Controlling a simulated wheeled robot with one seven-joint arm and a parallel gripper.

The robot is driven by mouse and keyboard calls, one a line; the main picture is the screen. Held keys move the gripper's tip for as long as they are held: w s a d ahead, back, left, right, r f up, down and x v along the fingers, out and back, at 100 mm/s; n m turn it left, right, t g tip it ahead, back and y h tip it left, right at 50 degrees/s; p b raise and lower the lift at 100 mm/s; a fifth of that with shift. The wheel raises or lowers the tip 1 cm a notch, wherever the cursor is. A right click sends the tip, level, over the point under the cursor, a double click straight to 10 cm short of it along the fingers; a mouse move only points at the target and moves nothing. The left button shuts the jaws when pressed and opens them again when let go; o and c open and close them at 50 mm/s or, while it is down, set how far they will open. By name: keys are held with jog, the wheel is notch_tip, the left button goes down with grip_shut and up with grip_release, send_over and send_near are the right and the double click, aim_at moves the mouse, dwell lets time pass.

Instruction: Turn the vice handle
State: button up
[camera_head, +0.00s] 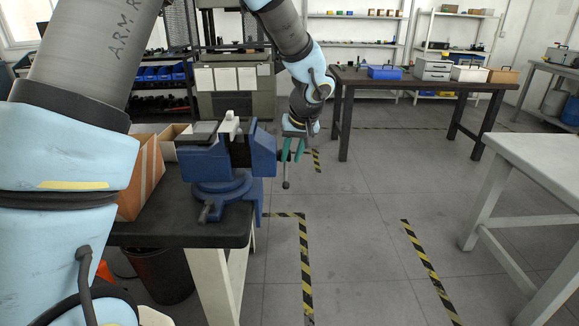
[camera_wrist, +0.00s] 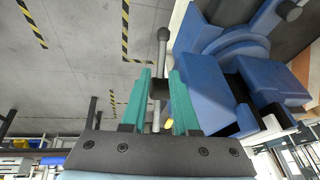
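The blue vice (camera_head: 222,165) stands on the corner of the dark workbench and shows at the right in the wrist view (camera_wrist: 215,85). Its handle (camera_head: 286,172) is a thin grey bar with a ball end, hanging down at the vice's right side. In the wrist view the handle (camera_wrist: 163,50) runs lengthwise between the teal fingers of my gripper (camera_wrist: 160,85). A dark block sits between the fingertips, around the bar. In the head view my gripper (camera_head: 296,149) is right beside the vice's screw end. Whether the fingers press on the bar or only straddle it is unclear.
The vice's workbench (camera_head: 180,232) has cardboard boxes (camera_head: 147,175) behind the vice, partly hidden by my arm. A dark table (camera_head: 420,82) with boxes stands at the back right, a pale table (camera_head: 540,160) at the right. Floor with striped tape between them is clear.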

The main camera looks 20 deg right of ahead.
aim_at(287, 169)
jog(key=p+x, duration=0.1)
jog(key=x, duration=0.5)
jog(key=shift+a, duration=0.15)
jog(key=shift+r, duration=0.1)
grip_shut()
dwell(1.2)
